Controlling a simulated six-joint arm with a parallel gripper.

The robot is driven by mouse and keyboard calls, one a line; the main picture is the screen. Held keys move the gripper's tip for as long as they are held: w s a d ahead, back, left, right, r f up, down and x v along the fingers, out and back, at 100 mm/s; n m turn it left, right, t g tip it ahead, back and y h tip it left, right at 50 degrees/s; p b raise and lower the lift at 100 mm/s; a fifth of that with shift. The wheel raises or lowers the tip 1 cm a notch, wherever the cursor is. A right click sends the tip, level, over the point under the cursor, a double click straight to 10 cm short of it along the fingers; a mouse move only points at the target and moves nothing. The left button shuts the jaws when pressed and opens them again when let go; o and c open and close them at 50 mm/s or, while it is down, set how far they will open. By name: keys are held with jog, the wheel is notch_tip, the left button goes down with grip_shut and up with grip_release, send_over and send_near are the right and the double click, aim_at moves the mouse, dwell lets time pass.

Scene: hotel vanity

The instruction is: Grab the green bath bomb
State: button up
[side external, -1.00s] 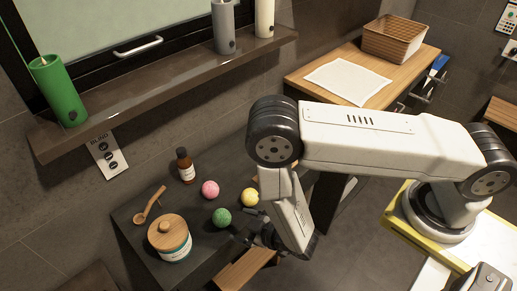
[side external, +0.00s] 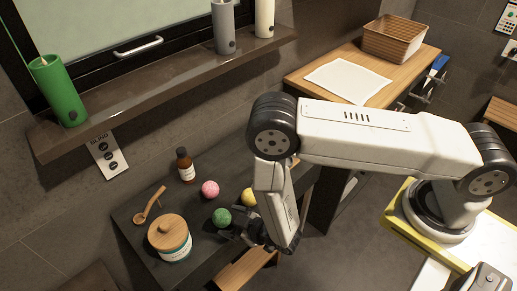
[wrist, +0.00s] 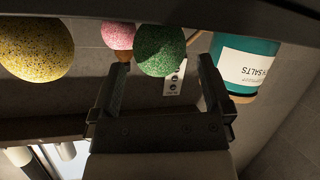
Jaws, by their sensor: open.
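The green bath bomb (side external: 221,217) sits on the dark vanity top (side external: 190,268). My gripper (side external: 238,231) is low beside it, on its right, with the jaws open and empty. In the wrist view the green bath bomb (wrist: 160,47) shows just past and between the two spread fingertips of my gripper (wrist: 164,68). I cannot tell whether a finger touches it.
A pink bath bomb (side external: 210,189) and a partly hidden yellow one (side external: 248,197) lie close behind it. A shelf (side external: 165,80) runs above.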

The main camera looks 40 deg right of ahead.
aim_at(221, 213)
jog(key=shift+x, duration=1.8)
jog(key=c, duration=1.2)
jog(key=shift+r, duration=0.15)
jog(key=shift+r, duration=1)
jog(key=s+d+r, duration=0.1)
jog(key=s+r, duration=0.2)
jog(key=s, duration=0.1)
jog(key=s+d+r, duration=0.2)
jog(key=s+r, duration=0.2)
jog(key=s+d+r, duration=0.2)
jog(key=s+r, duration=0.1)
jog(key=s, duration=0.2)
jog(key=shift+d+r, duration=0.1)
jog(key=shift+r, duration=0.3)
